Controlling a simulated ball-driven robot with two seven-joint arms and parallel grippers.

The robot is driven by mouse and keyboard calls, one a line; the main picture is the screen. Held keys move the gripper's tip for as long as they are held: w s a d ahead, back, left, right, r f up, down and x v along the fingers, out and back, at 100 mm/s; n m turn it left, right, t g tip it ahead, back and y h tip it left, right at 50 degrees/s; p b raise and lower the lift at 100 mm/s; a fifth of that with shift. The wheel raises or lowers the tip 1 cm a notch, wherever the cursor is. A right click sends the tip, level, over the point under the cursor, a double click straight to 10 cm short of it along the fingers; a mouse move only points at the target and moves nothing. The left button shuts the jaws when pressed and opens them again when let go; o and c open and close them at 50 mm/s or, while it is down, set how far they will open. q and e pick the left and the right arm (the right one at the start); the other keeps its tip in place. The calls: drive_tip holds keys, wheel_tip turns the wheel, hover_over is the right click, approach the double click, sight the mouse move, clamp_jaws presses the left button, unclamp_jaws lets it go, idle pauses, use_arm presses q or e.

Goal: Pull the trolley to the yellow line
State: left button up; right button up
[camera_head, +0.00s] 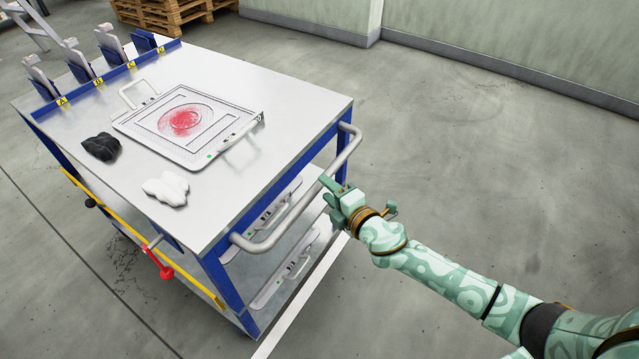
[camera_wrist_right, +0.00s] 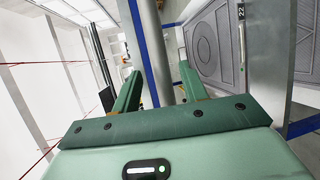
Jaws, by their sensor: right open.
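The trolley (camera_head: 235,95) has a grey metal top and blue legs, and stands at the left of the head view. Its grey tubular push handle (camera_head: 300,208) runs along the end that faces my arm. My right gripper (camera_head: 334,188) is at the middle of this handle. In the right wrist view its two green fingers (camera_wrist_right: 159,72) are spread apart, with the grey handle bar (camera_wrist_right: 153,45) between them in the picture. I cannot tell whether they touch it. No yellow line shows on the floor. My left gripper is out of view.
A white floor line (camera_head: 300,302) passes by the trolley. On its top lie a framed plate (camera_head: 150,128), a black cloth (camera_head: 101,147) and a white cloth (camera_head: 167,188). A yellow bar with a red lever (camera_head: 160,265) runs along its side. The floor at right is clear.

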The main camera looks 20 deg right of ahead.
sight(320, 184)
drive_tip(key=x, duration=0.3)
drive_tip(key=shift+f+b, duration=0.2)
drive_tip(key=shift+b, duration=0.15)
drive_tip(key=shift+w+a, duration=0.2)
drive_tip(key=shift+w, duration=0.45)
clamp_jaws()
drive_tip(key=shift+s+d, duration=0.1)
drive_tip(key=shift+s, duration=0.05)
